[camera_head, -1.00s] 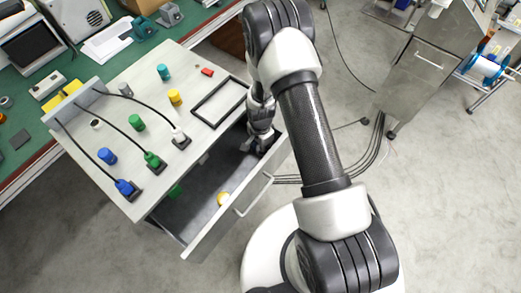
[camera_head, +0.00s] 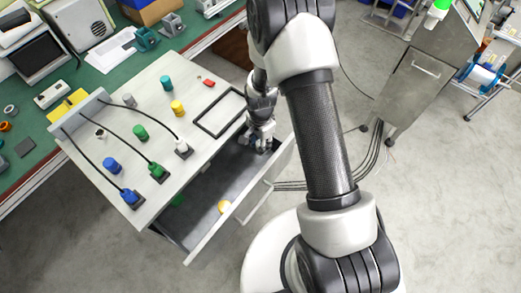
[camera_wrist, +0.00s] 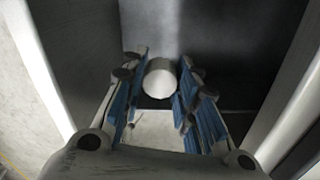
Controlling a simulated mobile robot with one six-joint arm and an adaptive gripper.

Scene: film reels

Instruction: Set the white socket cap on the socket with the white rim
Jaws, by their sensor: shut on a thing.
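My gripper (camera_head: 262,140) reaches down into the far end of the open drawer (camera_head: 243,203). In the wrist view, my gripper (camera_wrist: 160,98) has its blue-padded fingers closed around a round white cap (camera_wrist: 160,79). The cap's bright round face shows between the fingertips; the fingers hide its sides. In the head view the cap is hidden by the gripper. The socket with the white rim (camera_head: 100,133) appears as a small pale ring on the grey bench top, towards its left side, well away from my gripper.
Blue (camera_head: 112,164), green (camera_head: 140,132), yellow (camera_head: 178,107) and teal (camera_head: 166,82) pieces stand on the bench top. Black cables run to blue, green and white plugs. A black frame (camera_head: 218,113) lies near the drawer.

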